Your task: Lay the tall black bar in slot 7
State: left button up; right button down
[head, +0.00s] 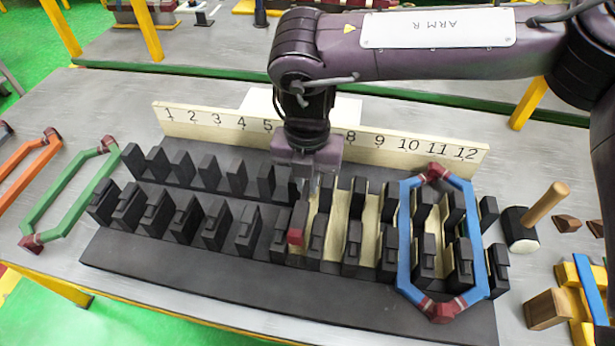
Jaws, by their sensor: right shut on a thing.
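My right gripper (308,172) comes down from above over the middle of the black slotted block (170,265), in front of the board where numbers 6 and 7 are hidden. It is shut on a dark bar (299,214) with a red near end, which lies lengthwise along the slots between the tooth rows, just left of a cream-lined slot. Its far part is hidden under the gripper. I cannot tell whether the bar is down in the slot or above it. The number board (378,143) stands behind the block. My left gripper is not in view.
A blue coil (404,235) lies over the block's right-hand slots. A green coil (65,200) and an orange coil (28,153) lie on the left of the table. A mallet (520,230) and wooden pieces (547,308) are at the right. Cream liners show in several right-hand slots.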

aim_at(307, 202)
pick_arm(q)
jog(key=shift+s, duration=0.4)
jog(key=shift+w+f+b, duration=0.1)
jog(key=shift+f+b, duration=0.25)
pick_arm(e)
jog(key=shift+f, duration=0.5)
jog(key=shift+f+b, duration=0.4)
jog(key=shift+f, duration=0.2)
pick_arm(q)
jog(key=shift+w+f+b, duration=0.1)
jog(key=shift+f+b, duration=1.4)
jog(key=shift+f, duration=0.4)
pick_arm(e)
jog(key=shift+f, duration=2.35)
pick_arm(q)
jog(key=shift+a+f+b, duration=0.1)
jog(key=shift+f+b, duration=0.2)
pick_arm(e)
jog(key=shift+f, duration=0.6)
jog(key=c, duration=1.4)
grip_release()
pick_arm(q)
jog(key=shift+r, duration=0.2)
pick_arm(e)
jog(key=shift+r, duration=0.25)
